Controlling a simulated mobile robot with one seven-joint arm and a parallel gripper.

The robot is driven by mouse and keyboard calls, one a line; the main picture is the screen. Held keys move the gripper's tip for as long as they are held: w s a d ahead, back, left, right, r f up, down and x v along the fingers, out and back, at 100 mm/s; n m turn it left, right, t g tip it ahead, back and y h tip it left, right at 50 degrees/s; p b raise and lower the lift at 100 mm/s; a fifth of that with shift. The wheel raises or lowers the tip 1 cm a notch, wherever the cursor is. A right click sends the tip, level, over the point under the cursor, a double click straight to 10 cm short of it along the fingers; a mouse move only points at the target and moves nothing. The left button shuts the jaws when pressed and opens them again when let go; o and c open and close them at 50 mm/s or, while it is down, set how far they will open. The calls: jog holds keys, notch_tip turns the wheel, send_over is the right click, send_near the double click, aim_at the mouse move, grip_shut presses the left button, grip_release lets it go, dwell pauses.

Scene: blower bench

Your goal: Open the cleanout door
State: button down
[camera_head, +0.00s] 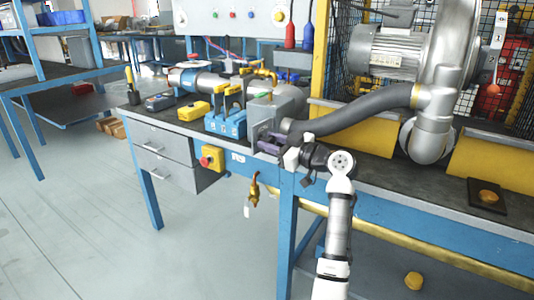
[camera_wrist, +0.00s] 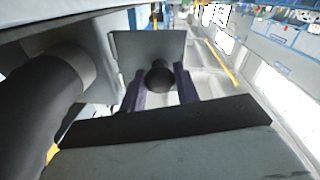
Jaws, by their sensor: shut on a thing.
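The cleanout door is a flat grey plate (camera_wrist: 128,48) in the wrist view, beside the grey housing (camera_wrist: 97,30) it belongs to. A dark round knob (camera_wrist: 160,77) stands out from the plate. My gripper (camera_head: 270,143) is at the front of the grey housing in the head view, below the end of the hose. In the wrist view its two purple fingers (camera_wrist: 161,86) lie on either side of the knob and are shut on it. In the head view the gripper hides the knob and most of the door. I cannot tell the door's exact angle.
A thick grey hose (camera_head: 365,112) runs from the housing to the blower (camera_head: 433,120), close above my wrist.

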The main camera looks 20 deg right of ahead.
jog(key=shift+s+d+n+g+y+b, duration=0.1)
jog(key=shift+d+n+g+y+b, duration=0.2)
jog(key=shift+n+g+y, duration=0.2)
jog(key=shift+d+n+g+y+b, duration=0.15)
jog(key=shift+n+g+y+b, duration=0.2)
jog(key=shift+y, duration=0.25)
jog(key=c, duration=1)
grip_release()
jog(key=shift+c, duration=0.2)
jog(key=shift+d, duration=0.1)
jog(key=v, duration=0.7)
jog(key=shift+s+d, duration=0.2)
jog(key=shift+f, duration=0.1)
